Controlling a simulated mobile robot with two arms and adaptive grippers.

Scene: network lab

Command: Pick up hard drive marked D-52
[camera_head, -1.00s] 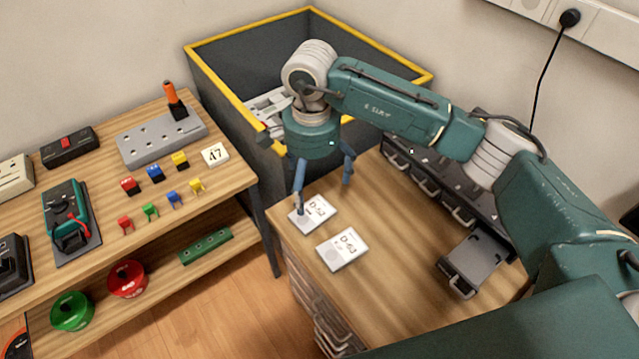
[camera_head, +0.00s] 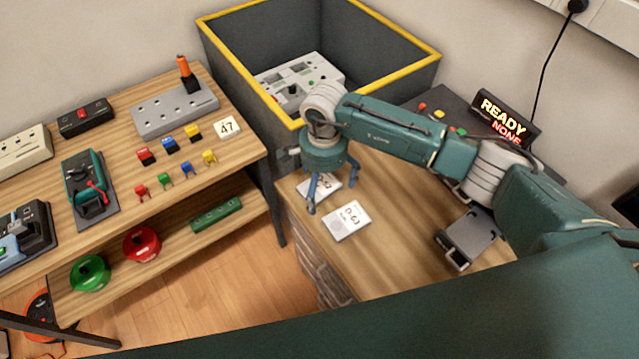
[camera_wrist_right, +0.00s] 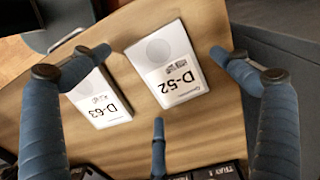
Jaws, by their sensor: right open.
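The hard drive marked D-52 (camera_head: 330,183) is a flat silver-white plate lying on the wooden cabinet top near its left edge. My right gripper (camera_head: 331,193) is above it with fingers spread, partly hiding it in the head view. In the right wrist view, D-52 (camera_wrist_right: 168,65) lies between the open blue fingers (camera_wrist_right: 160,52), its label readable. A similar drive marked D-63 (camera_head: 347,221) lies close beside it, and in the right wrist view D-63 (camera_wrist_right: 97,98) is by the left finger, which overlaps its edge. Contact cannot be told. My left gripper is not in view.
A dark bin with a yellow rim (camera_head: 418,50) stands behind the cabinet top (camera_head: 390,235). A grey drive sled (camera_head: 468,238) and a sign reading READY NONE (camera_head: 505,118) are to the right. A wooden shelf unit (camera_head: 115,170) with tools and coloured connectors stands left.

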